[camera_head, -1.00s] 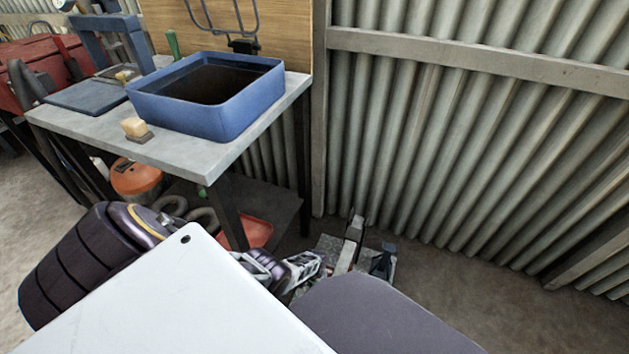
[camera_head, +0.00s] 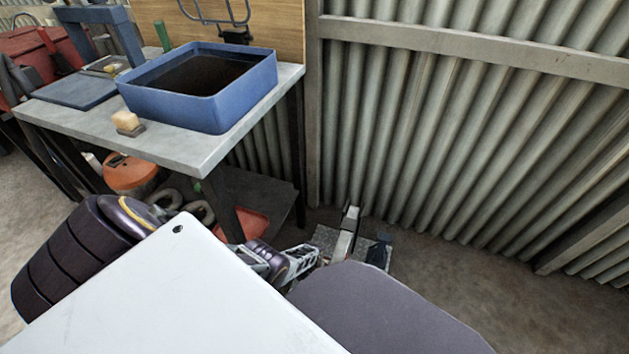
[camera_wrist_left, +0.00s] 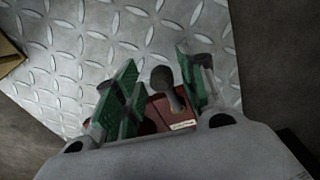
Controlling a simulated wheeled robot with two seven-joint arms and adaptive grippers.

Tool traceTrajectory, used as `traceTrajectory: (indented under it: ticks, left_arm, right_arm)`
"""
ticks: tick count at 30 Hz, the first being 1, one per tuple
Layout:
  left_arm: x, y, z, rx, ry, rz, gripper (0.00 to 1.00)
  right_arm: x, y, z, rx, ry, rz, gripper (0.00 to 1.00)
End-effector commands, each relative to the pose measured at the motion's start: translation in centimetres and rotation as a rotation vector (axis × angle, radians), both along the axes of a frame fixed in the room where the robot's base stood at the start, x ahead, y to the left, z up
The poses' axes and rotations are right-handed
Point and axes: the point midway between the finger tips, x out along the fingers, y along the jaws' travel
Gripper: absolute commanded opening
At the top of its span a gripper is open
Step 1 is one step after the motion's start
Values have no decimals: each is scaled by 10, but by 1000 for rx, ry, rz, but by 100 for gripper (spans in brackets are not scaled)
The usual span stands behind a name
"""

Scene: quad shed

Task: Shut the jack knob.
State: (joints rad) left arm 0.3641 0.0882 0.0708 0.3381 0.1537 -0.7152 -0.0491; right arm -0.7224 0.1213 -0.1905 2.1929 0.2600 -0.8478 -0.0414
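In the left wrist view a dark round knob (camera_wrist_left: 163,78) on a short stem stands above a reddish-brown body (camera_wrist_left: 157,113) with a small pale label. My left gripper (camera_wrist_left: 157,86) is open, its green-padded fingers on either side of the knob with visible gaps. In the head view the left gripper (camera_head: 303,260) is low at the edge of a metal plate on the floor, partly hidden by my own body. A jack-like device with an upright grey arm (camera_head: 346,231) stands on that plate; its knob cannot be made out there. My right gripper is not in view.
The diamond-patterned plate (camera_wrist_left: 75,50) lies around the knob. A grey workbench (camera_head: 190,155) carries a blue basin (camera_head: 190,112); an orange container (camera_head: 128,175) and a red tray (camera_head: 250,222) are below. A corrugated wall (camera_head: 450,140) rises behind. Floor at right is clear.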

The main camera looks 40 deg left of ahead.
Motion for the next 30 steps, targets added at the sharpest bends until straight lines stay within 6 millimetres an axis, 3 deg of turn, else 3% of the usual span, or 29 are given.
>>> traceTrajectory:
  ticks: [30]
  left_arm:
    - [3, 3, 10, 2, -5, 0, 44]
  right_arm:
    - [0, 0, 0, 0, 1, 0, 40]
